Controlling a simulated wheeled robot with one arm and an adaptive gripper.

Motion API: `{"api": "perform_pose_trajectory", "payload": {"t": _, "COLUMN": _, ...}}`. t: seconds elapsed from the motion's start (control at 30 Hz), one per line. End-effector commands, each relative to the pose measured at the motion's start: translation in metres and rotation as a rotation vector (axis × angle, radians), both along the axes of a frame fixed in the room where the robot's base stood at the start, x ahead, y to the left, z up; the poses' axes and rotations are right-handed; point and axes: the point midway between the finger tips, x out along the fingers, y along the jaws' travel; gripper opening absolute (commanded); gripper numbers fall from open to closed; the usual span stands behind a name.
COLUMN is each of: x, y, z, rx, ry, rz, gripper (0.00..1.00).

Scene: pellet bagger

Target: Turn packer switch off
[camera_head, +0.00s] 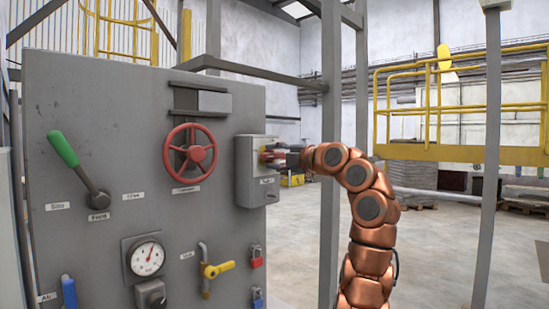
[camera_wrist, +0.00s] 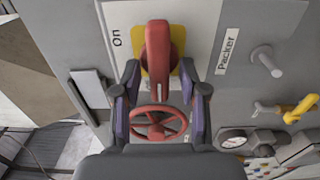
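The packer switch has a red handle (camera_wrist: 158,48) on a yellow plate (camera_wrist: 174,66), mounted on a grey box. In the wrist view a label reading "On" is left of the handle and a "Packer" label (camera_wrist: 229,50) is right of it. My gripper (camera_wrist: 160,72) is open, with one finger on each side of the handle's lower part; gaps show between fingers and handle. In the head view my gripper (camera_head: 283,158) is at the right side of the grey switch box (camera_head: 250,165), where only a little of the red and yellow switch shows.
The grey panel (camera_head: 95,130) carries a red handwheel (camera_head: 190,150), a green-handled lever (camera_head: 64,149), a gauge (camera_head: 146,256) and a yellow valve handle (camera_head: 218,269). Padlocks hang low on it. A grey post (camera_head: 331,160) stands close behind my arm. Floor is open to the right.

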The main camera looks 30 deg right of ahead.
Motion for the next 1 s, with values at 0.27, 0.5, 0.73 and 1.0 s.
{"api": "perform_pose_trajectory", "payload": {"t": 0.27, "x": -0.001, "y": 0.0, "z": 0.0, "rx": 0.0, "ry": -0.001, "rz": 0.0, "gripper": 0.46}}
{"api": "perform_pose_trajectory", "payload": {"t": 0.5, "x": -0.02, "y": -0.007, "z": 0.001, "rx": 0.002, "ry": -0.003, "rz": -0.004, "gripper": 0.46}}
{"api": "perform_pose_trajectory", "payload": {"t": 0.73, "x": -0.063, "y": -0.015, "z": 0.001, "rx": -0.001, "ry": -0.002, "rz": -0.004, "gripper": 0.46}}
{"api": "perform_pose_trajectory", "payload": {"t": 1.0, "x": -0.086, "y": -0.019, "z": 0.0, "rx": 0.001, "ry": 0.0, "rz": 0.0, "gripper": 0.46}}
